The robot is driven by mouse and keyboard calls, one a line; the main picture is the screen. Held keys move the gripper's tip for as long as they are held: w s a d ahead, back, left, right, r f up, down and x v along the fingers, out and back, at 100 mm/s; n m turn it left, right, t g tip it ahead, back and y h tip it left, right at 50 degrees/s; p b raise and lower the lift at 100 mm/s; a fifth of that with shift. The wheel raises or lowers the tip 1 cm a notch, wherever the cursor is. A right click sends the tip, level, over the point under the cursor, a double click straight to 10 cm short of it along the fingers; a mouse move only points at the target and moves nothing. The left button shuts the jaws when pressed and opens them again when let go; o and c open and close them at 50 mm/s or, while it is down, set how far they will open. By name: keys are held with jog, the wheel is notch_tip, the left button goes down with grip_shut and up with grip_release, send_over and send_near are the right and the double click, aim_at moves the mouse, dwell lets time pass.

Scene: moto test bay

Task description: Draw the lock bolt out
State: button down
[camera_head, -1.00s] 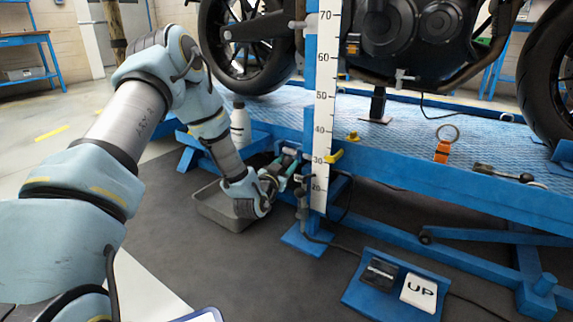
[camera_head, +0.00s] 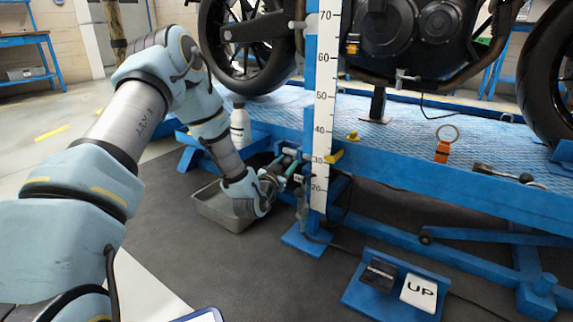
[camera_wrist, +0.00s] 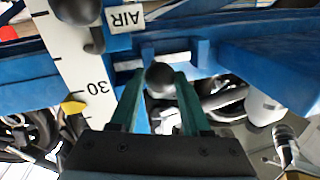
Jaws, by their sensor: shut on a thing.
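The lock bolt's dark round knob (camera_wrist: 160,78) sits between my two teal fingers in the wrist view. My gripper (camera_wrist: 157,92) is shut on this knob. Behind it, a pale bar (camera_wrist: 152,60) lies in a blue bracket on the lift frame; I cannot tell how far the bolt is out. In the head view my gripper (camera_head: 290,166) is low at the side of the blue lift, just left of the white height scale (camera_head: 322,110). There the fingers and wrist largely hide the knob.
A yellow pointer (camera_head: 334,156) is near 30 on the scale. An AIR label (camera_wrist: 125,18) and a dark knob (camera_wrist: 78,8) are close by. A grey tray (camera_head: 222,208) lies below my wrist. A pedal plate marked UP (camera_head: 418,292) is on the floor. A motorcycle wheel (camera_head: 245,50) stands above.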

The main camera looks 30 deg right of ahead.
jog(key=w+a, duration=0.1)
jog(key=w, duration=0.2)
jog(key=w+a+p, duration=0.1)
jog(key=shift+w+a, duration=0.3)
jog(key=shift+a, duration=0.05)
jog(key=shift+c, duration=1.9)
grip_release()
jog(key=shift+s, duration=0.1)
jog(key=p+v, duration=0.4)
jog(key=v, duration=0.6)
jog(key=shift+s+a, duration=0.2)
jog(key=shift+a, duration=0.05)
